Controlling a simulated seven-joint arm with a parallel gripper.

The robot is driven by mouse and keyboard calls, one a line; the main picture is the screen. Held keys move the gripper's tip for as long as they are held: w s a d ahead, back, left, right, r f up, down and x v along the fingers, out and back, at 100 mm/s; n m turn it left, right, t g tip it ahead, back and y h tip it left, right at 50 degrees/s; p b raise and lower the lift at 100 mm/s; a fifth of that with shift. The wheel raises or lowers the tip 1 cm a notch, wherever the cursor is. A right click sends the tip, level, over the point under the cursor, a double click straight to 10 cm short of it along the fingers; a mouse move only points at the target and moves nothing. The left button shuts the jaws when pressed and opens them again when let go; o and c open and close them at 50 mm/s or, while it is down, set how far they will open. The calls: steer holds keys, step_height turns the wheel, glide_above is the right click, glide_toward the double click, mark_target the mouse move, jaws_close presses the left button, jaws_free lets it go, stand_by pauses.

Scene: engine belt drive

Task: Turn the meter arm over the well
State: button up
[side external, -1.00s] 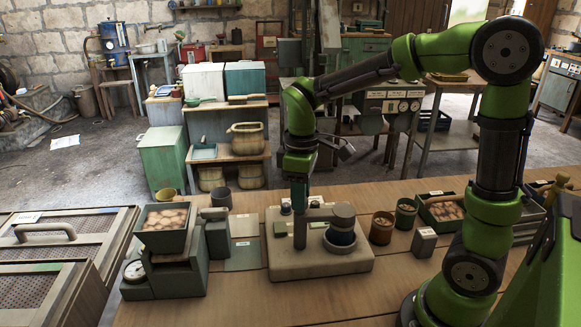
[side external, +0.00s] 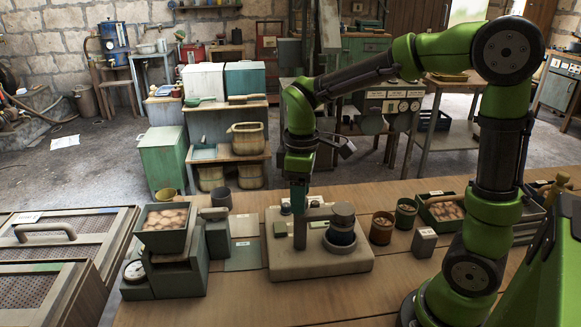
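The meter arm (side external: 318,214) is a grey horizontal bar on a pale stone-like base block (side external: 320,264). Its right end carries a dark cylinder (side external: 341,233) that stands over a pale ring on the base, which may be the well. At the bar's left end is a dark upright post (side external: 299,230). My gripper (side external: 299,205) points down at the left end of the bar, at the top of this post. The fingertips are small and dark here, so I cannot tell whether they are closed on it.
A scale with a tray of brown lumps (side external: 166,217) stands left of the base. Two brown and green cups (side external: 382,227) (side external: 405,213) and a small grey block (side external: 424,243) stand to the right. A crate (side external: 441,208) is further right. The front of the table is clear.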

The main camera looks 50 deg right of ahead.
step_height(320, 180, up, 17)
stand_by(0.6)
steer(key=shift+f, duration=0.1)
